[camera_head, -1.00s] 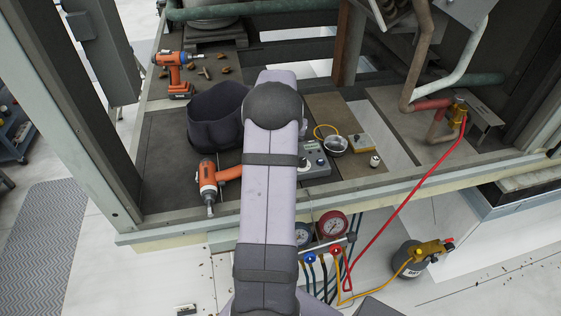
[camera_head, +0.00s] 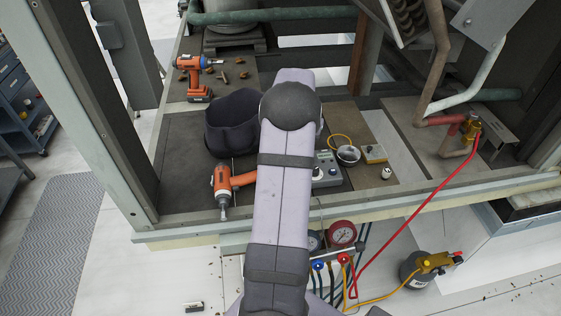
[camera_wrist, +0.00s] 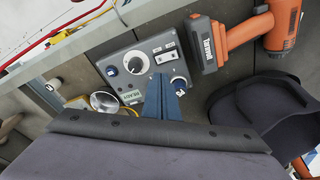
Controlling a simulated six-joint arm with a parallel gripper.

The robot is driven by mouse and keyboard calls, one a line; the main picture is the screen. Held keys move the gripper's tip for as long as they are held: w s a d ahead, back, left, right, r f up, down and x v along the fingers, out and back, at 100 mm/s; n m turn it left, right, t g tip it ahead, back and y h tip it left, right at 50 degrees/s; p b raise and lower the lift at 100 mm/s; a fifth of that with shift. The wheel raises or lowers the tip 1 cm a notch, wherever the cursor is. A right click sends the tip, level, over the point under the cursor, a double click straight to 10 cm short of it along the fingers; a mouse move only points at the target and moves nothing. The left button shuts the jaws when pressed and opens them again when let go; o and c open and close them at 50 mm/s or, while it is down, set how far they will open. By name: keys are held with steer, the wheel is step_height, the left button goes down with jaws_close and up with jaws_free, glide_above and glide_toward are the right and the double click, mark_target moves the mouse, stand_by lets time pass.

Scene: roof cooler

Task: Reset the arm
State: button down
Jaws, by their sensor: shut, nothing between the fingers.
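My gripper (camera_wrist: 165,97) shows in the wrist view as blue fingers, closed together and empty. The fingertips are above the lower part of the grey control box (camera_wrist: 140,62); I cannot tell the height of the gap or whether they touch. In the head view, my own arm hides the gripper and covers part of the control box (camera_head: 327,172).
An orange drill (camera_head: 222,184) and a dark open bag (camera_head: 229,128) are left of my arm. A metal cup (camera_head: 348,155) and yellow meter (camera_head: 375,154) are right. Another drill (camera_head: 192,78) is at the back. Gauges (camera_head: 342,234) and a red hose (camera_head: 405,220) are in front.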

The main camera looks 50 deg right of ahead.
steer(key=s+a+f, duration=0.1)
steer(key=a+f, duration=0.1)
steer(key=a, duration=0.1)
steer(key=s+a+f+n+y, duration=0.1)
steer(key=s+a+f, duration=0.1)
steer(key=a, duration=0.1)
steer(key=s+a+f+n+y, duration=0.1)
steer(key=a+f, duration=0.2)
steer(key=shift+s+a+g, duration=0.1)
steer(key=shift+s+g, duration=0.3)
steer(key=s+a+r+n, duration=0.1)
steer(key=a+r+n, duration=0.15)
steer(key=a, duration=0.75)
steer(key=s+a+r+n+g, duration=0.1)
steer(key=a+n, duration=0.2)
steer(key=a, duration=0.7)
steer(key=s+a+r+n, duration=0.1)
steer(key=a+r+n, duration=0.15)
steer(key=a, duration=0.75)
steer(key=w+a+r+n+t, duration=0.1)
steer(key=w+a+r+n, duration=0.3)
steer(key=a, duration=0.4)
step_height(320, 180, down, 20)
steer(key=n+b, duration=0.1)
steer(key=b, duration=1.8)
steer(key=shift+w+d+r, duration=0.15)
steer(key=shift+d, duration=0.05)
